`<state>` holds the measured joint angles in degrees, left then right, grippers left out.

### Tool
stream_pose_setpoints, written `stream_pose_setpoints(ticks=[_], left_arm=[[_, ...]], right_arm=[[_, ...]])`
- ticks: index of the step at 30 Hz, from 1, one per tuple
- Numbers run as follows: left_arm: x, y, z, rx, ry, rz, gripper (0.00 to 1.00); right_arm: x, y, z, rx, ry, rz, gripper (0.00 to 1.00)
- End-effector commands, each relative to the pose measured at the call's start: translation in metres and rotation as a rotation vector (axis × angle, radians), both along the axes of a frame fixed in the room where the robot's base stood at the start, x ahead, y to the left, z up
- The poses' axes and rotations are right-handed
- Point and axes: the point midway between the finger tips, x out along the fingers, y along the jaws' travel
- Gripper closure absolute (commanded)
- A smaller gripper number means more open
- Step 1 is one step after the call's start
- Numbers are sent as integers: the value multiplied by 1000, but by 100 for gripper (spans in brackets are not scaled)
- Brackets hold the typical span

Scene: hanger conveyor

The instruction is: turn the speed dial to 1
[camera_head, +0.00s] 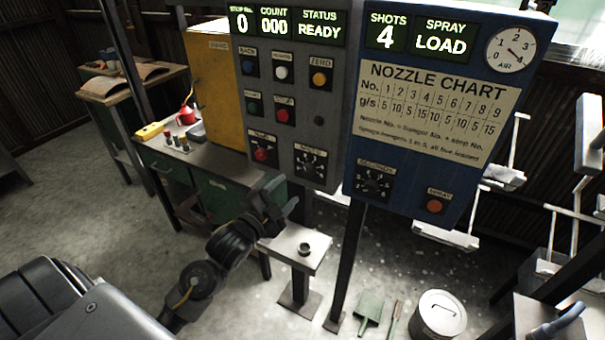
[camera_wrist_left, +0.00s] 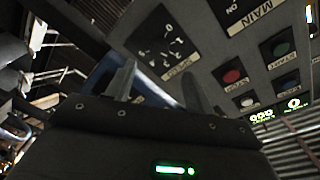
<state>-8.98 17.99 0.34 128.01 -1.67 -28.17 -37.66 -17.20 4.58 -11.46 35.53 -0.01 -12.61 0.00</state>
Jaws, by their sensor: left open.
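The speed dial (camera_head: 311,163) is a dark round knob on a numbered plate, low on the right of the grey control panel (camera_head: 318,100). I cannot tell which number it points to. My left gripper (camera_head: 283,207) is below the panel, apart from the dial, above a small stand. In the left wrist view the two fingers (camera_wrist_left: 160,88) are spread with nothing between them. The dial plate (camera_wrist_left: 163,42) shows ahead of and above the fingers, upside down, with its label beneath it. My right gripper is in neither view.
A red main switch (camera_head: 262,154) sits left of the dial, with several push buttons above. A blue panel (camera_head: 440,110) with another dial (camera_head: 374,184) and a spray button (camera_head: 434,206) stands close on the right. The small stand (camera_head: 295,248) holds a dark ring.

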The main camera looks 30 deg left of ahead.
Motion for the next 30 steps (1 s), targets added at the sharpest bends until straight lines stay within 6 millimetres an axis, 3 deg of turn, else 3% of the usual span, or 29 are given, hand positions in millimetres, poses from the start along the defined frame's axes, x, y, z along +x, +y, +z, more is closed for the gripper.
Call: stream_pose_setpoints(ticks=[6,12,18,26,30], left_arm=[[43,-3,4,-3,0,1,47],[72,-5,2,-2,-1,2,47],[84,-6,0,-1,1,2,47],[84,-6,0,-1,1,1,47],[84,-6,0,-1,1,1,64]], right_arm=[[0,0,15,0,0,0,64],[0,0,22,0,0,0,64],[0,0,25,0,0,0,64],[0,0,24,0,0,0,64],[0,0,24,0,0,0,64]])
